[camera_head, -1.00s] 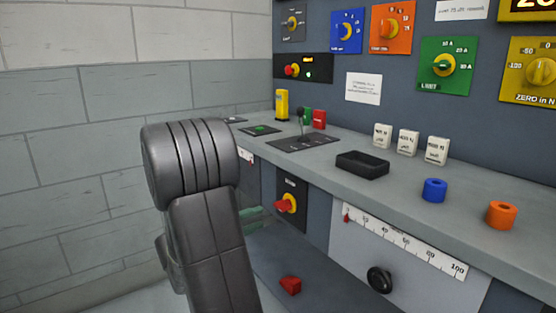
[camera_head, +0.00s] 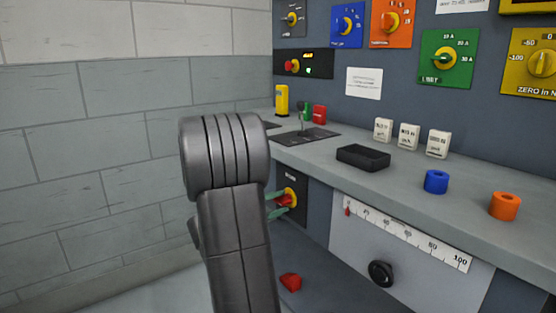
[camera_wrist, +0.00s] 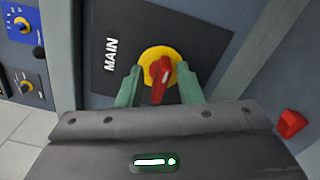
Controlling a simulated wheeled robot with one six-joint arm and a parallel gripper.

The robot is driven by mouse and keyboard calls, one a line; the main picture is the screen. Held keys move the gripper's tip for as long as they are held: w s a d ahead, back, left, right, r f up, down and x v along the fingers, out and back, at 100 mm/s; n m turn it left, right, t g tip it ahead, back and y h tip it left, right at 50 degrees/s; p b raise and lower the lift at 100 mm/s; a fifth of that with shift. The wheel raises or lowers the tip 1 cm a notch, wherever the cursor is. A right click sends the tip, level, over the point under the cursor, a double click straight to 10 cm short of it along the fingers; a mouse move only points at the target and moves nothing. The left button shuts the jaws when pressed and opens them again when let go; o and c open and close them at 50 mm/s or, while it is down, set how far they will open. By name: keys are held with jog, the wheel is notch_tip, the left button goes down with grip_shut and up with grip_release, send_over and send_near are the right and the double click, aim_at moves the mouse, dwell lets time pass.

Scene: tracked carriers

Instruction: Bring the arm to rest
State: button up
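My gripper (camera_wrist: 160,88) shows in the wrist view as two green fingers, spread apart. They stand on either side of the red handle of the MAIN switch (camera_wrist: 160,76), with a gap on both sides, so my gripper is open and holds nothing. The switch has a yellow round base on a black plate. In the head view, my dark arm stands in front of the bench, and the green fingertips (camera_head: 276,206) show at the MAIN switch (camera_head: 290,199), covering part of it. The rest of the gripper is hidden behind the arm.
The bench top (camera_head: 400,190) overhangs the switch panel. It carries a black tray (camera_head: 363,160), a blue ring (camera_head: 436,182), an orange ring (camera_head: 505,206) and several white blocks. A red wedge (camera_head: 290,282) lies low below the switch. A block wall (camera_head: 90,180) stands left.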

jog(key=n+p, duration=0.2)
jog(key=shift+r+n, duration=0.3)
jog(key=shift+r, duration=0.05)
jog(key=shift+w+a+n+p, duration=0.1)
jog(key=shift+n+p, duration=0.55)
jog(key=shift+n, duration=0.15)
jog(key=shift+f, duration=0.1)
